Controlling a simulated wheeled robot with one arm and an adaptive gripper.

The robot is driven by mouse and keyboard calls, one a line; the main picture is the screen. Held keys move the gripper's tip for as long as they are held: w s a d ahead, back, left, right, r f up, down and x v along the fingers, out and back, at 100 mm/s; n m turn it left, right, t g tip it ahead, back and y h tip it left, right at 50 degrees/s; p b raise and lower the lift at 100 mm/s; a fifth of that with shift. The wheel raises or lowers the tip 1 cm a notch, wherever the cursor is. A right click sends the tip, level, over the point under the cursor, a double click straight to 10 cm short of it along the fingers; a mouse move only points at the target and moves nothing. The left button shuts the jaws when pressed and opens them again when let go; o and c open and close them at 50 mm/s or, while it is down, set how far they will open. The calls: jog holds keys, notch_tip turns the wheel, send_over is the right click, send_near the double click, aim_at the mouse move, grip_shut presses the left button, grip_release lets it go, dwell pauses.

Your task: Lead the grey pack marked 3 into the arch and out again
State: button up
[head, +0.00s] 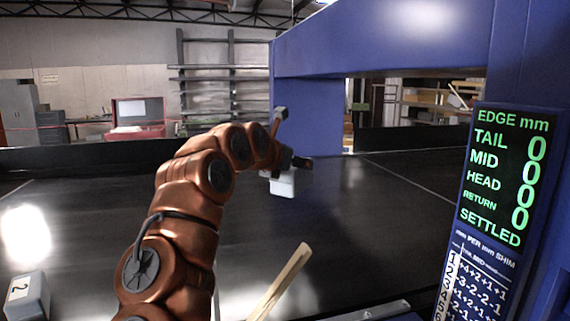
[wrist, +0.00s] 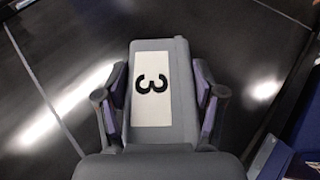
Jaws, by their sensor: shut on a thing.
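The grey pack marked 3 (wrist: 181,70) is between the fingers of my gripper (wrist: 160,103) in the wrist view, its white label with the black 3 facing the camera. My gripper is shut on it, one finger against each side. In the head view the pack (head: 285,186) shows pale at the end of my arm, partly hidden by my gripper (head: 289,163). It is over the black belt (head: 240,225), near the left post of the blue arch (head: 308,115). I cannot tell whether the pack touches the belt.
A display (head: 500,175) on the arch's right post reads EDGE mm, with TAIL, MID, HEAD and RETURN at 0, and SETTLED. A grey pack marked 2 (head: 27,297) stands at the lower left. A wooden strip (head: 281,284) lies near the front edge. The belt's middle is clear.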

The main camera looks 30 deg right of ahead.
jog(key=s+d, duration=0.3)
jog(key=d, duration=0.9)
jog(key=s+d, duration=0.4)
jog(key=d, duration=0.8)
jog(key=s+d, duration=0.3)
jog(key=d, duration=1)
jog(key=w+a, duration=0.3)
jog(key=a, duration=1)
jog(key=w+a, duration=0.4)
jog(key=a, duration=0.9)
jog(key=w+a, duration=0.3)
jog(key=a, duration=1)
jog(key=shift+w, duration=0.2)
